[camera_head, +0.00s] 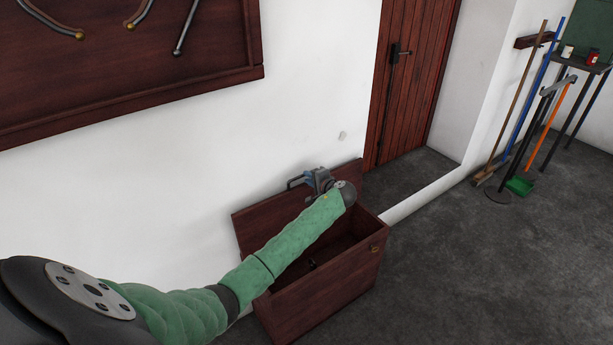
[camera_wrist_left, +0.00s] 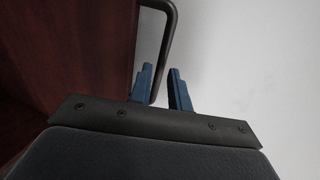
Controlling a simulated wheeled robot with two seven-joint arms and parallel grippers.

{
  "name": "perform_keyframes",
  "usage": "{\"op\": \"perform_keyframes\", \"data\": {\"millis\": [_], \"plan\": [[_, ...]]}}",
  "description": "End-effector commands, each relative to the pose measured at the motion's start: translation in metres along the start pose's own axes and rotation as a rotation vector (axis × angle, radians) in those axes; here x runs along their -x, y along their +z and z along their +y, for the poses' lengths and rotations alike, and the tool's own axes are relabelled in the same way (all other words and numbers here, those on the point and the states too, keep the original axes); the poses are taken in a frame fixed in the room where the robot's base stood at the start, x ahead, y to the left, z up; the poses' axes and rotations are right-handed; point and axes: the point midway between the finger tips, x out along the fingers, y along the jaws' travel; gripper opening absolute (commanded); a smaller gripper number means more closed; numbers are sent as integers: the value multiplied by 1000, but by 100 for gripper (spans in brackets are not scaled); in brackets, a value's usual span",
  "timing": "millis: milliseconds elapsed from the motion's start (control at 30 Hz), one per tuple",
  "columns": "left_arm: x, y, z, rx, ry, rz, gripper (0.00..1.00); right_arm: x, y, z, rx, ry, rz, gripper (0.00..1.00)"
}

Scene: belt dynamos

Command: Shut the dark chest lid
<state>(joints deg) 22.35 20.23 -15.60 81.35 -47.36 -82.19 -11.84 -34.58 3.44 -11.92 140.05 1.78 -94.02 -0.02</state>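The dark red-brown wooden chest (camera_head: 325,297) stands on the floor by the white wall. Its lid (camera_head: 258,222) is raised, leaning toward the wall, and the box is open. A dark bar handle (camera_head: 293,183) stands at the lid's upper edge; it also shows in the left wrist view (camera_wrist_left: 168,42). My left gripper (camera_head: 308,180) is at the handle, my green arm reaching across the chest. In the left wrist view the blue fingers (camera_wrist_left: 163,88) are apart, with the handle bar running down between them, close to the left finger. My right gripper is out of view.
A wooden wall panel (camera_head: 150,98) with hooked tools hangs at upper left. A closed brown door (camera_head: 408,75) is behind the chest. Brooms (camera_head: 518,95) and a green dustpan (camera_head: 520,185) stand at the right. The grey floor (camera_head: 480,270) right of the chest is clear.

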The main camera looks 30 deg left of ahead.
Motion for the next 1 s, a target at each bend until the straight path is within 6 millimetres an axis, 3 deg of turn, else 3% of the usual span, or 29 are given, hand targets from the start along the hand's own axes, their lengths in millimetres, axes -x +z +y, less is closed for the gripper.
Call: {"op": "perform_keyframes", "data": {"millis": [200,567,667,1000], "plan": [[-20,0,0,-1,0,0,19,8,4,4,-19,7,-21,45],[-25,0,1,0,1,1,19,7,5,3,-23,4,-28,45],[-25,0,1,0,1,1,0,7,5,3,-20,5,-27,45],[-25,0,3,-1,-9,1,0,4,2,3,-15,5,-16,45]]}}
